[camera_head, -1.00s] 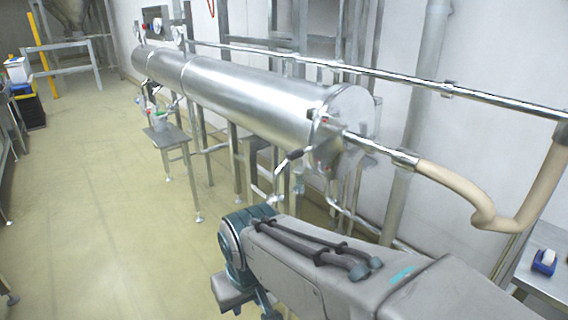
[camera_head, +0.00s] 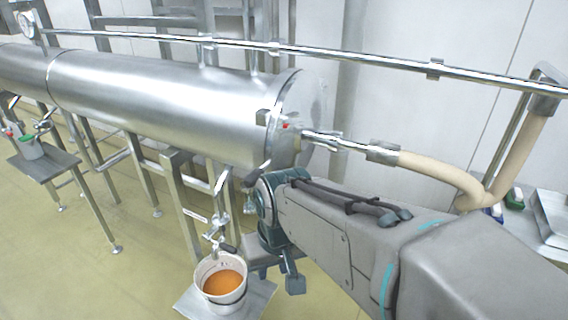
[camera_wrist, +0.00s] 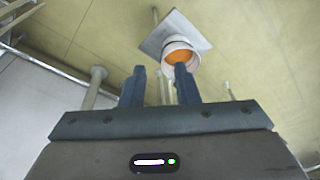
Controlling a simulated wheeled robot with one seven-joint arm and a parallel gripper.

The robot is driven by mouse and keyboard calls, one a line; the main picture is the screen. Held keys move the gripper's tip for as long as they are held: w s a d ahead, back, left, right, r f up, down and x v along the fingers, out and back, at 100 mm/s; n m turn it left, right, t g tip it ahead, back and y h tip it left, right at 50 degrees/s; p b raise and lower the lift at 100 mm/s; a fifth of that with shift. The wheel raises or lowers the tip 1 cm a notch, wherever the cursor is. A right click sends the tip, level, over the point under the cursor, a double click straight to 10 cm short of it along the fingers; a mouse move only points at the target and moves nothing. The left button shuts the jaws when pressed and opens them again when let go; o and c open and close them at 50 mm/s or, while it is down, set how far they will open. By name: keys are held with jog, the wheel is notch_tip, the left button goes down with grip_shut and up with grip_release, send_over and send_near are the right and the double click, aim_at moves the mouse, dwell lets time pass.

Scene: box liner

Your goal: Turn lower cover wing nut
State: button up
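The steel cylinder (camera_head: 150,95) lies horizontally, and its round end cover (camera_head: 312,95) faces right. A small red-marked fitting (camera_head: 286,125) sits at the cover's rim. I cannot make out the lower cover wing nut; my arm hides the lower part of the cover. A dark handle (camera_head: 257,175) shows below the cylinder, just left of my arm. My gripper (camera_wrist: 160,85) has its two fingers apart with nothing between them. In the head view it hangs below my wrist, beside the bucket and below the cover.
A white bucket of orange liquid (camera_head: 222,282) stands on a low metal stand (camera_head: 258,298) under a valve (camera_head: 214,232). Another stand (camera_head: 58,160) with a bucket is at left. A beige hose (camera_head: 440,172) joins the cover's pipe (camera_head: 335,142). Open floor (camera_head: 110,285) lies at the front left.

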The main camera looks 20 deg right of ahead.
jog(key=w+d+m+t+y+p, duration=0.1)
jog(key=w+d+m+t+y, duration=0.25)
jog(key=d+m, duration=0.5)
jog(key=w+d+m+t+y+p, duration=0.2)
jog(key=d+m+t+y, duration=0.25)
jog(key=d+m, duration=0.4)
jog(key=w+d+m+t+y+p, duration=0.1)
jog(key=w+d+m+t+y, duration=0.2)
jog(key=d+m, duration=0.5)
jog(key=w+a+m+t+p, duration=0.1)
jog(key=w+a+m+p, duration=0.1)
jog(key=w+a, duration=0.8)
jog(key=shift+a+f+p, duration=0.25)
jog(key=shift+a+p, duration=0.05)
jog(key=shift+a, duration=0.15)
jog(key=shift+w, duration=0.1)
grip_shut()
